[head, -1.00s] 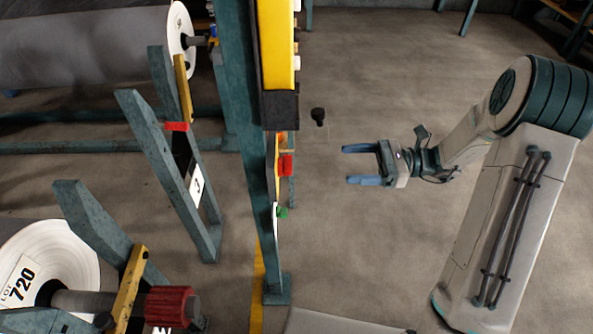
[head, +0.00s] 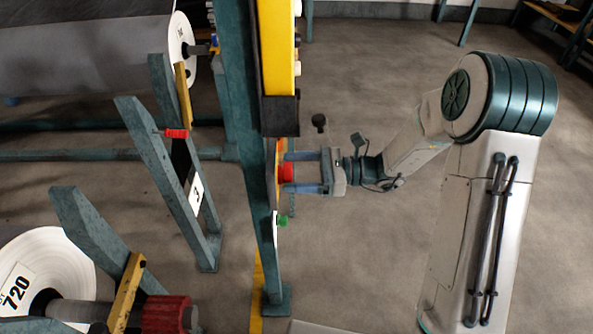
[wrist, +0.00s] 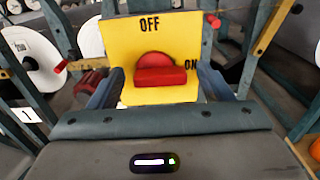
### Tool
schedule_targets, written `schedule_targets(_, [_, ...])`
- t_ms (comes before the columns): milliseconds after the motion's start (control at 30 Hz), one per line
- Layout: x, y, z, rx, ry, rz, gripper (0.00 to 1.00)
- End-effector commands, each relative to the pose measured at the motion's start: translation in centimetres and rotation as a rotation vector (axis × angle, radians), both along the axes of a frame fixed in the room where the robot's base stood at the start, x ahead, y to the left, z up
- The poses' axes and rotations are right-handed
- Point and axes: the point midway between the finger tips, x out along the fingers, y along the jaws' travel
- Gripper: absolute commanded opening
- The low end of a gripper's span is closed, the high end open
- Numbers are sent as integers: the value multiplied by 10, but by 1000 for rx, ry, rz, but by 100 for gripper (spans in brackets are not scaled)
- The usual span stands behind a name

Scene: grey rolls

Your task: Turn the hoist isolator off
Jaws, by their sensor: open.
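The hoist isolator shows in the wrist view as a yellow plate (wrist: 180,35) marked OFF at the top and ON at the right. Its red knob (wrist: 160,77) has a grip bar lying crosswise, level with the ON side. In the head view the knob (head: 286,173) shows edge-on at the right side of a teal post. My gripper (head: 290,172) is open, with one finger on each side of the knob. I cannot tell whether the fingers touch it.
The teal post (head: 262,225) carries a yellow and black box (head: 277,60) above the isolator. A green button (head: 282,221) sits below it. Grey rolls (head: 85,55) on teal stands fill the left. The floor (head: 390,60) behind my arm is clear.

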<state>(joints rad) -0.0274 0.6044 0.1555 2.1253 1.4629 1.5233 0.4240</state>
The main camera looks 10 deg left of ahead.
Motion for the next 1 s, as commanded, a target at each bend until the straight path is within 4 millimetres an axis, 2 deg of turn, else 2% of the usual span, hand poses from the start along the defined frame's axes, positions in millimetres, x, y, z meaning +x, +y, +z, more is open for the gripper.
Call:
schedule_targets(167, [0,0,0,0,0,0,73])
schedule_targets(200, [0,0,0,0,0,1,70])
schedule_targets(300, [0,0,0,0,0,1,42])
schedule_targets(367, [0,0,0,0,0,1,28])
schedule_targets(733, [0,0,-1,9,-42,1,28])
schedule_targets(1000, [-1,-1,-1,47,-206,1,28])
